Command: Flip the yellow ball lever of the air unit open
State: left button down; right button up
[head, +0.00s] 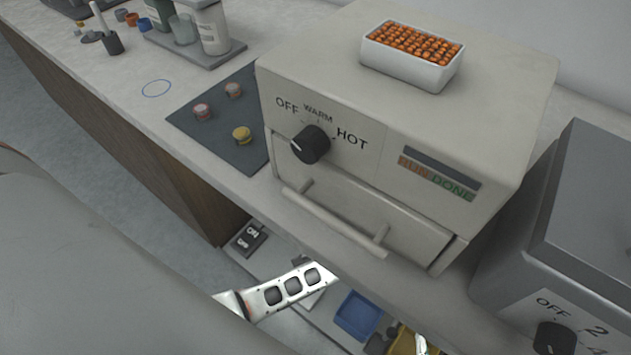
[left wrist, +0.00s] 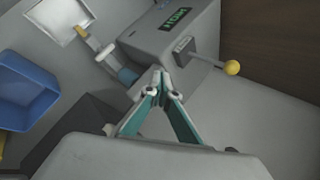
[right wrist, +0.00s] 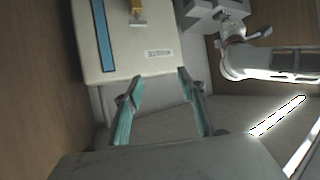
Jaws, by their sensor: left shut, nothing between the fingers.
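In the left wrist view the air unit (left wrist: 172,48) is a grey box with a green-lettered display. A lever with a yellow ball (left wrist: 232,68) sticks out from a square mount on its side, toward the right of the picture. My left gripper (left wrist: 159,76) is shut and empty. In that view its fingertips overlap the lower part of the unit, to the left of the ball; whether they touch it I cannot tell. My right gripper (right wrist: 158,84) is open and empty, with a pale box (right wrist: 138,45) behind its fingertips. The lever does not show in the head view.
A blue bin (left wrist: 24,92) lies left of the unit in the left wrist view; a brown panel stands at right. In the head view a heater (head: 400,130) with a dial stands on the counter above a lower shelf. A white arm (right wrist: 250,60) shows in the right wrist view.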

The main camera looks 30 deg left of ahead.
pick_arm(q)
jog(key=w+a+r+m+t+y+b, duration=0.1)
jog(key=w+r+m+y+b, duration=0.1)
jog(key=w+y+b, duration=0.4)
jog(key=w+r, duration=0.1)
jog(key=w, duration=0.4)
jog(key=shift+w+a+r+t+y, duration=0.15)
jog(key=shift+w+a+t+y, duration=0.05)
jog(key=shift+w+t+y, duration=0.2)
pick_arm(e)
jog(key=d+f, duration=0.1)
jog(key=w+f, duration=0.1)
jog(key=f, duration=0.1)
jog(key=shift+w+d+m+h, duration=0.15)
jog(key=shift+d+m+h, duration=0.15)
jog(key=shift+d+h, duration=0.1)
